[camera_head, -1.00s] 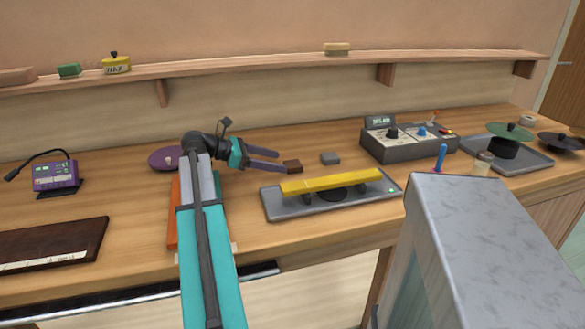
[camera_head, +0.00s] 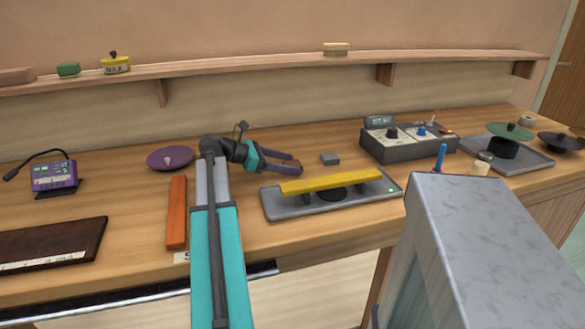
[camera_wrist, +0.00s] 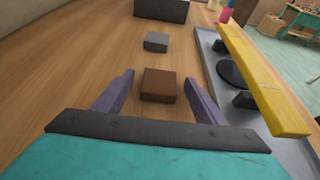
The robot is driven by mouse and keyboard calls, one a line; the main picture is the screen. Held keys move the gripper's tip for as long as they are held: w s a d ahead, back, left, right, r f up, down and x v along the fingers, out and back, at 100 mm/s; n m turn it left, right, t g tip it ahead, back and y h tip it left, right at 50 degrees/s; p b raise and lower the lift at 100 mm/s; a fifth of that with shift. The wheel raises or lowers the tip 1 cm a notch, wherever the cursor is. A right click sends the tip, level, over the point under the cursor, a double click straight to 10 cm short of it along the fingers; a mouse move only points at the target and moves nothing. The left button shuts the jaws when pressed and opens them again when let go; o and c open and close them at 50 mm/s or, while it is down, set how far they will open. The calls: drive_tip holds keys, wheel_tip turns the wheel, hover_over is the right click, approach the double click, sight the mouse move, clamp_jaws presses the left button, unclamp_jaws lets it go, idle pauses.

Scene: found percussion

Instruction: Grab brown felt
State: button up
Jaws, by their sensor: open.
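The brown felt is a small brown block (camera_wrist: 159,85) lying flat on the wooden bench. In the wrist view it sits between the two purple fingers of my gripper (camera_wrist: 160,92), with a gap on each side. The gripper is open, low near the bench top. In the head view my gripper (camera_head: 295,162) reaches to the right from the wrist, and the felt is mostly hidden behind its fingers.
A grey block (camera_head: 330,158) lies just beyond the felt. A grey tray (camera_head: 275,207) with a yellow bar (camera_head: 330,181) is close on the right. An orange bar (camera_head: 176,212) and a purple disc (camera_head: 170,158) lie to the left. Bench left of the gripper is clear.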

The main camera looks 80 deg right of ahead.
sight(287, 164)
drive_tip(key=c, duration=1.1)
drive_tip(key=shift+r, duration=0.1)
drive_tip(key=shift+r, duration=1.65)
drive_tip(key=w+a, duration=0.1)
drive_tip(key=a, duration=0.4)
drive_tip(key=a+r+p, duration=0.1)
drive_tip(key=a, duration=0.4)
drive_tip(key=w+a, duration=0.1)
drive_tip(key=a, duration=0.4)
drive_tip(key=shift+w+a+r, duration=0.25)
drive_tip(key=shift+w+a, duration=0.05)
drive_tip(key=shift+a, duration=0.1)
